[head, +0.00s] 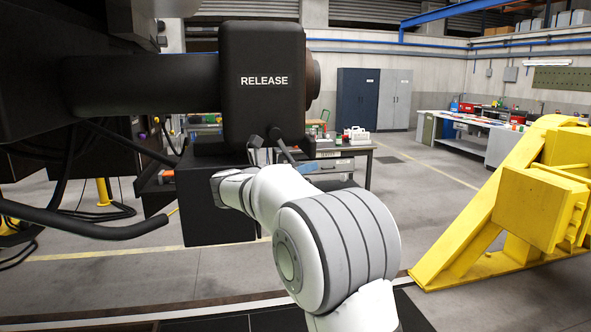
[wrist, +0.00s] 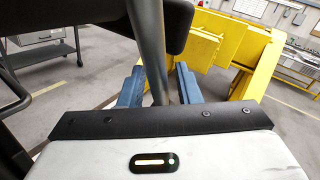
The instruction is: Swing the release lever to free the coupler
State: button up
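The black coupler head (head: 262,115), a block marked RELEASE, fills the upper left of the head view. A dark grey bar, which looks like the release lever (wrist: 150,45), runs down from a black part at the top of the wrist view. Its lower end lies between the two blue fingers of my gripper (wrist: 158,85). The fingers stand apart on either side of the bar, and I see no clear grip on it. In the head view my white arm reaches up to just below the coupler head, where the gripper is mostly hidden.
A yellow steel frame (head: 500,220) stands on the floor at the right. A curved black bar (head: 95,228) and hanging cables are at the left. A workbench (head: 345,160) and cabinets (head: 372,98) stand behind. The floor between the coupler and the yellow frame is open.

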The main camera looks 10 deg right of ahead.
grip_shut()
